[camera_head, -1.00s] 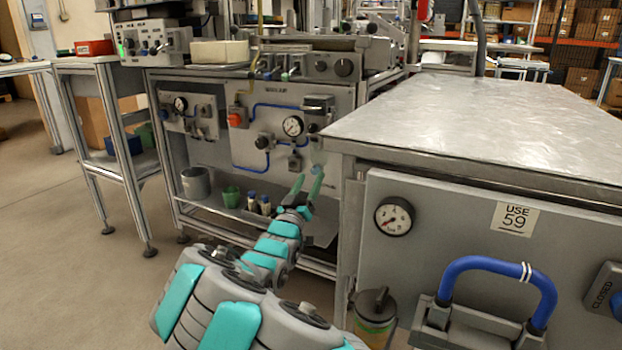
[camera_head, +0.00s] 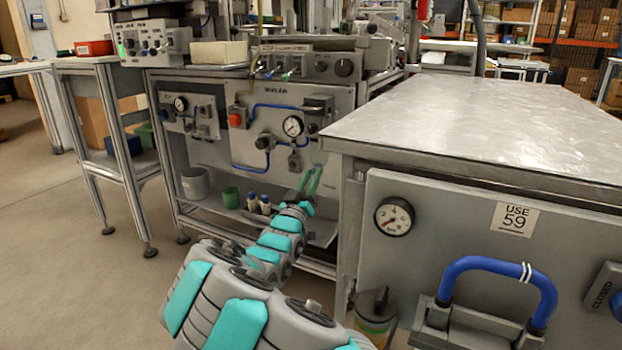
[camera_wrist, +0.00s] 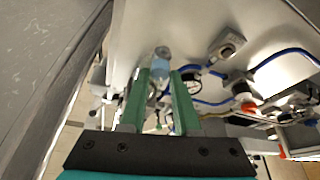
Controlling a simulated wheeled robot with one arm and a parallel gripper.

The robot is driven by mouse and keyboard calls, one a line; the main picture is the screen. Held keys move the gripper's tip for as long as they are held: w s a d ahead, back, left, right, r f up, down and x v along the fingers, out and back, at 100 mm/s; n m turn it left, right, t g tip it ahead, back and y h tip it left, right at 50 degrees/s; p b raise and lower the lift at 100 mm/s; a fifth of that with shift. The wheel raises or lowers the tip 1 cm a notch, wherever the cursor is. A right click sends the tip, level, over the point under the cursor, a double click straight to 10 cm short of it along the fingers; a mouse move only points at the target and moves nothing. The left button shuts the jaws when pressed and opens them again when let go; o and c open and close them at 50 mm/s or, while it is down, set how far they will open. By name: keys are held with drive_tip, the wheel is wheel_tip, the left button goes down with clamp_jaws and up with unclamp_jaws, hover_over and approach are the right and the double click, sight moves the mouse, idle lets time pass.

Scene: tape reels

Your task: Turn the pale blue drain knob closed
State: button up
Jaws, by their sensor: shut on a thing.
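The pale blue drain knob (camera_wrist: 161,64) shows in the wrist view on the grey panel, at the tips of my gripper (camera_wrist: 163,78). The two green fingers stand on either side of it and are shut on it. Their tips hide part of the knob. In the head view my gripper (camera_head: 312,174) reaches the lower right of the panel (camera_head: 220,152), and the knob is hard to make out there.
A metal-topped bench (camera_head: 480,125) stands close on the right, with a gauge (camera_head: 394,217) and a blue handle (camera_head: 490,265) on its front. Blue pipes (camera_wrist: 285,53) run beside my gripper.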

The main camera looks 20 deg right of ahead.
clamp_jaws()
drive_tip(key=shift+r+n+t+p, duration=0.2)
drive_tip(key=shift+n+t+p, duration=0.1)
drive_tip(key=shift+n+p, duration=0.3)
drive_tip(key=shift+f+n+y, duration=0.1)
drive_tip(key=shift+n+y, duration=0.3)
drive_tip(key=shift+n, duration=0.1)
drive_tip(key=o, duration=0.8)
unclamp_jaws()
drive_tip(key=shift+c, duration=0.2)
drive_tip(key=shift+s+a+f, duration=0.1)
